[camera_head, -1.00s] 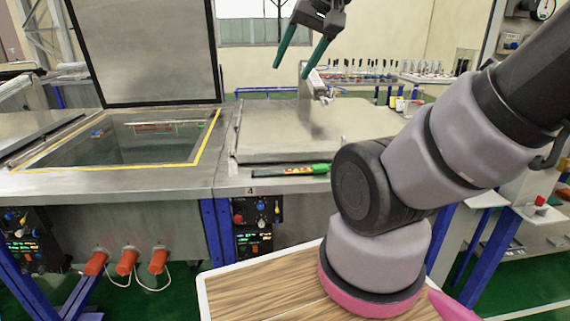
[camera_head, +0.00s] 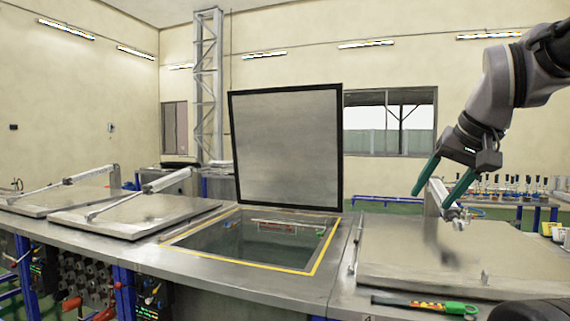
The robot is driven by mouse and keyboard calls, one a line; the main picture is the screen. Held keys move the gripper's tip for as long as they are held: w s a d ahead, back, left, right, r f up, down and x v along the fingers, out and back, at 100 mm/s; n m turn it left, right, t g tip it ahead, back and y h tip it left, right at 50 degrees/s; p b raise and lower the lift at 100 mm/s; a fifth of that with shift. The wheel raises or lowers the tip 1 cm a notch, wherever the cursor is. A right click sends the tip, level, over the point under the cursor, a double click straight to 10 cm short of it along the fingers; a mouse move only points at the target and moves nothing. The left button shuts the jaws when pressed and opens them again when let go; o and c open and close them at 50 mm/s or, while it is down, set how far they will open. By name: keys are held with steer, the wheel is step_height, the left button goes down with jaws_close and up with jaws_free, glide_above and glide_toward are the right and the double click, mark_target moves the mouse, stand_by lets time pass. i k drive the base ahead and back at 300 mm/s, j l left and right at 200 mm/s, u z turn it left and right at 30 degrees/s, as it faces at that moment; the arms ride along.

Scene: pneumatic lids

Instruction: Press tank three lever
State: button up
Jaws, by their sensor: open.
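One tank (camera_head: 318,262) stands open, its square grey lid (camera_head: 285,150) raised upright behind a yellow-edged opening. No number on it can be read. Below its front edge at the lower left is a control panel (camera_head: 152,297) with small knobs, cut off by the picture's bottom; I cannot tell which part is a lever. My gripper (camera_head: 431,199) has two green fingers, spread apart and empty. In the picture it hangs right of the raised lid and above the closed tank on the right, well away from the panel.
The closed lid (camera_head: 460,255) of the right tank has a green-handled tool (camera_head: 425,305) lying at its front edge. Two more closed lids (camera_head: 135,212) (camera_head: 60,200) are on the left. Bottles stand on a table (camera_head: 520,200) at the back right. The air above the tanks is largely free.

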mark_target(119, 285)
steer(key=k+l+u, duration=0.15)
steer(key=u, duration=1.3)
